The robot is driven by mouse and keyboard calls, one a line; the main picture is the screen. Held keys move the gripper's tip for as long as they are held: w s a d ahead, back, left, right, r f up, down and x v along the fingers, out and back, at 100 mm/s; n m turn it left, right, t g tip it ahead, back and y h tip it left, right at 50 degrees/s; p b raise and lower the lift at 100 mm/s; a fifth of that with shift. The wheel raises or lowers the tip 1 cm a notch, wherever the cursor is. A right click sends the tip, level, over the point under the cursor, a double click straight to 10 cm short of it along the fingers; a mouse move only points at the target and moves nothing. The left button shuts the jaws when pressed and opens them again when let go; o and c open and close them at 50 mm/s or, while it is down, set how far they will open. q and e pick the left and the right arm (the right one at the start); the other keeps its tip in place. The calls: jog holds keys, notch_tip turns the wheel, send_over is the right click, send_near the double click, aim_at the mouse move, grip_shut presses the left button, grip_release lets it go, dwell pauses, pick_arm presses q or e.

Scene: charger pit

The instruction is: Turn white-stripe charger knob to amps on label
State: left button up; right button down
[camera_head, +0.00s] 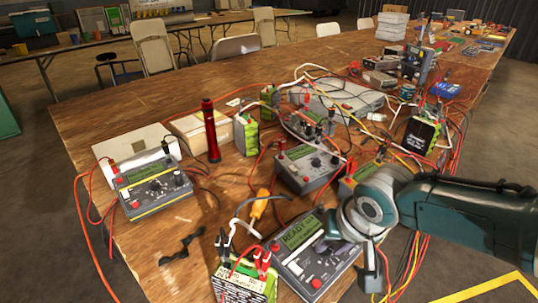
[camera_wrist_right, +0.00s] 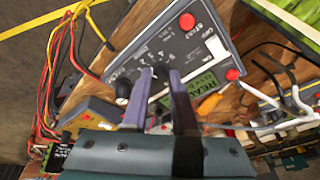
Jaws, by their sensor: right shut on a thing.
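The near charger (camera_head: 318,262) is a dark grey box with a lit green display (camera_head: 298,232), a red button and a pale stripe. It stands at the table's front edge and fills the upper middle of the right wrist view (camera_wrist_right: 190,45). My right gripper (camera_head: 328,234) reaches over its face from the right. In the right wrist view its two fingers (camera_wrist_right: 161,74) are closed around a small dark knob on the panel, mostly hidden between the fingertips. The battery (camera_head: 243,284) beside the charger carries a printed label, too small to read surely. My left gripper is not in view.
A yellow-striped charger (camera_head: 153,188) stands at the left and another charger (camera_head: 308,168) behind the near one. Clip leads, an orange-handled tool (camera_head: 259,204) and a black bracket (camera_head: 181,249) lie close by. Cables crowd the right side; the table's front left is fairly clear.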

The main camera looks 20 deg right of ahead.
dwell(0.4)
jog(key=c, duration=0.7)
grip_release()
jog(key=shift+r, duration=0.15)
jog(key=p+v, duration=0.6)
jog(key=v, duration=0.3)
jog(key=shift+s+r+p, duration=0.1)
jog(key=shift+r+p, duration=0.2)
jog(key=shift+p, duration=0.05)
